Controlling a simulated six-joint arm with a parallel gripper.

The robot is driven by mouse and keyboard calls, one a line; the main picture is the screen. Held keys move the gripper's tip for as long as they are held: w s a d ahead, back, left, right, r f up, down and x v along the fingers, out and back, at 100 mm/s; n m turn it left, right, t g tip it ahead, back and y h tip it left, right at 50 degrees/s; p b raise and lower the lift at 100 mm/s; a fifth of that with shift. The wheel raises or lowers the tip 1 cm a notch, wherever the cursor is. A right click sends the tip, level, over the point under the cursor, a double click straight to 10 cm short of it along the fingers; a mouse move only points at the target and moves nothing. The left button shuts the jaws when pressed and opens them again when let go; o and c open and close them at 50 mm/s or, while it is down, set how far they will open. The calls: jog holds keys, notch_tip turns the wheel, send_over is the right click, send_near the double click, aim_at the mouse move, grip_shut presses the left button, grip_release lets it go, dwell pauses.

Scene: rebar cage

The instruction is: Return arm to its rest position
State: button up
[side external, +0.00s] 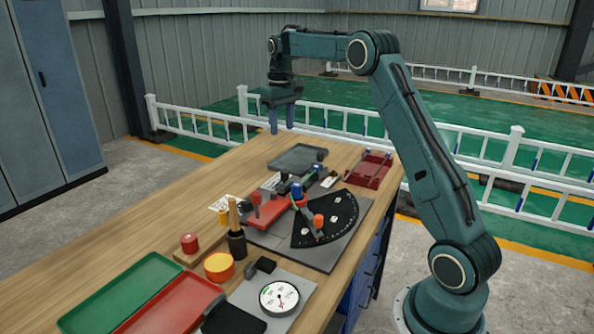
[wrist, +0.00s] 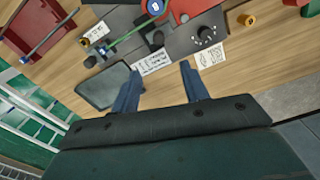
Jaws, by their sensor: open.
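My gripper (side external: 282,118) hangs from the raised teal arm above the far end of the wooden bench (side external: 130,225). Its two blue fingers point down and stand apart, with nothing between them. In the wrist view my gripper (wrist: 158,88) also shows open and empty. A dark grey tray (side external: 297,157) lies on the bench below and a little right of the fingers. That grey tray (wrist: 103,88) sits just left of the fingers in the wrist view.
A grey plate with a black dial sector (side external: 335,215) and red parts fills the bench middle. A dark red tray (side external: 368,170) lies at right. Green (side external: 120,290) and red (side external: 172,305) trays lie at the near end. White railings (side external: 330,115) stand behind the bench. Air around my gripper is clear.

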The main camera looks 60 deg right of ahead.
dwell(0.3)
jog(key=s+a+r+n+t, duration=0.1)
jog(key=s+a+r, duration=0.45)
jog(key=a, duration=0.25)
jog(key=s+a+r+t, duration=0.2)
jog(key=s+a+r, duration=0.2)
jog(key=s+a, duration=0.4)
jog(key=s+a+f+n+t, duration=0.1)
jog(key=s+a+f, duration=0.2)
jog(key=s, duration=0.6)
jog(key=s+a+f+n+t, duration=0.1)
jog(key=s+a+f, duration=0.3)
jog(key=s+a, duration=0.3)
jog(key=shift+s+t, duration=0.3)
jog(key=shift+s, duration=0.75)
jog(key=shift+f, duration=0.1)
